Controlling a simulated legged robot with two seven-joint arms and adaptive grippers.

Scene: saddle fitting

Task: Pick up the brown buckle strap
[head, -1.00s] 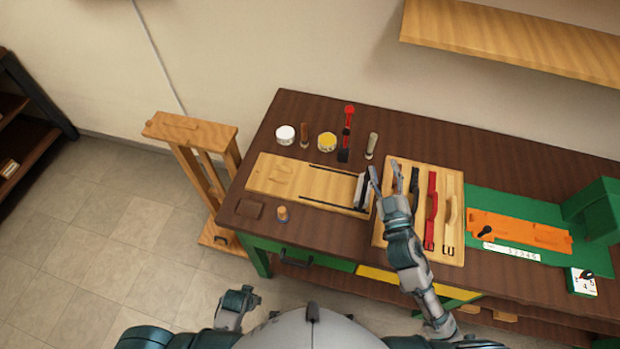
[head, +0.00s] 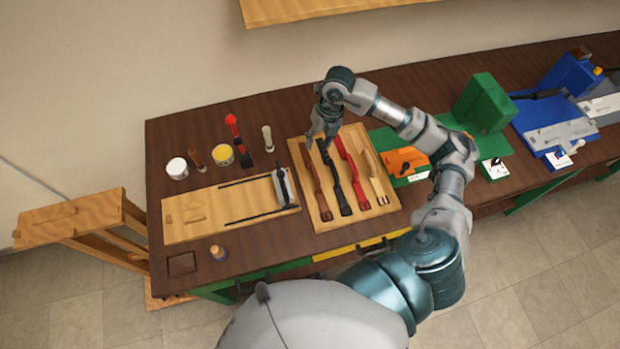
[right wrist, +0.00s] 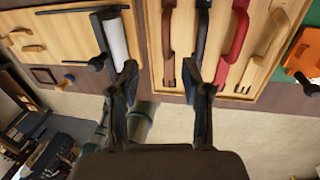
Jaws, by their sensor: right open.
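The brown buckle strap (head: 318,188) lies on the light wooden tray (head: 299,160), leftmost in a row with a black strap (head: 336,178), a red strap (head: 351,173) and a tan strap (head: 373,177). My right gripper (head: 322,136) is above the far end of the tray, near the upper ends of the brown and black straps. In the right wrist view the open, empty fingers (right wrist: 161,78) point toward the tray, and the brown strap (right wrist: 168,45) shows between them. The black strap is partly behind the right finger there. My left gripper is out of view.
A wooden board with a dark-ended roller fixture (head: 284,187) stands just left of the tray. White (head: 177,168) and yellow (head: 222,155) jars and a red-and-black tool (head: 236,133) stand behind it. A green fixture (head: 485,105) is to the right. The table's front left is mostly clear.

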